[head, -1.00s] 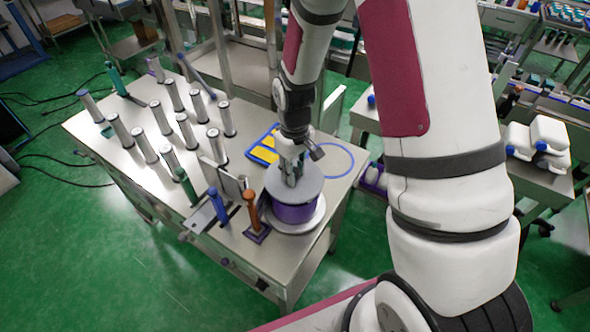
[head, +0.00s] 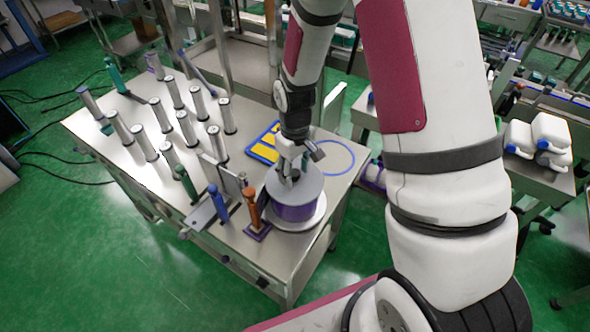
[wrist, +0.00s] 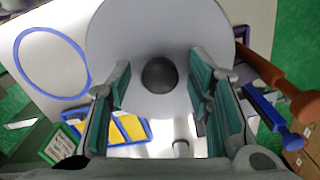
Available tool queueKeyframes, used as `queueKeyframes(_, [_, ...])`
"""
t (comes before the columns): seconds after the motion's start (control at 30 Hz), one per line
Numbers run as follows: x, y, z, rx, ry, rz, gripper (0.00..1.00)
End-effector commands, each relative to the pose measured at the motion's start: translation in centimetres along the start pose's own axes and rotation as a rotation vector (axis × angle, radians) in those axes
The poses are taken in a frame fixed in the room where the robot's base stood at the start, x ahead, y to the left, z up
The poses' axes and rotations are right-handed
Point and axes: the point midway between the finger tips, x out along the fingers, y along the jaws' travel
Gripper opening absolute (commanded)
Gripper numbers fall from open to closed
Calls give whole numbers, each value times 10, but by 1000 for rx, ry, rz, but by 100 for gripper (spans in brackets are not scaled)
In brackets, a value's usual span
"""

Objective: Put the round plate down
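The round plate (head: 309,186) is a grey disc that lies flat on top of a purple roll (head: 296,212). In the wrist view the plate (wrist: 130,40) fills the upper middle, with a dark round knob (wrist: 160,75) at its centre. My gripper (head: 289,177) is over the plate, pointing down. In the wrist view the gripper's teal-padded fingers (wrist: 160,88) are spread apart on either side of the knob, with a visible gap on both sides. The gripper is open and holds nothing.
A silver disc (head: 312,222) is under the roll. An orange-handled tool (head: 251,210) and a blue-handled one (head: 218,205) stand close at the left. A blue ring outline (head: 352,160) marks bare tabletop at the right. Several silver cylinders (head: 161,117) stand farther left.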

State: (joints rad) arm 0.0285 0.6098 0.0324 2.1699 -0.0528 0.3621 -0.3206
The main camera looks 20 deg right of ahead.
Motion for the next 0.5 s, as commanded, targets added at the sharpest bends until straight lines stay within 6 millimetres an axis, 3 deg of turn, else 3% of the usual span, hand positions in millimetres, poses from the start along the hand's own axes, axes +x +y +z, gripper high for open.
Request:
queueKeyframes(0.23, [-10, 0, 0, 0, 2, 1, 46])
queueKeyframes(0.5, [-54, 1, -2, 1, 6, 2, 46])
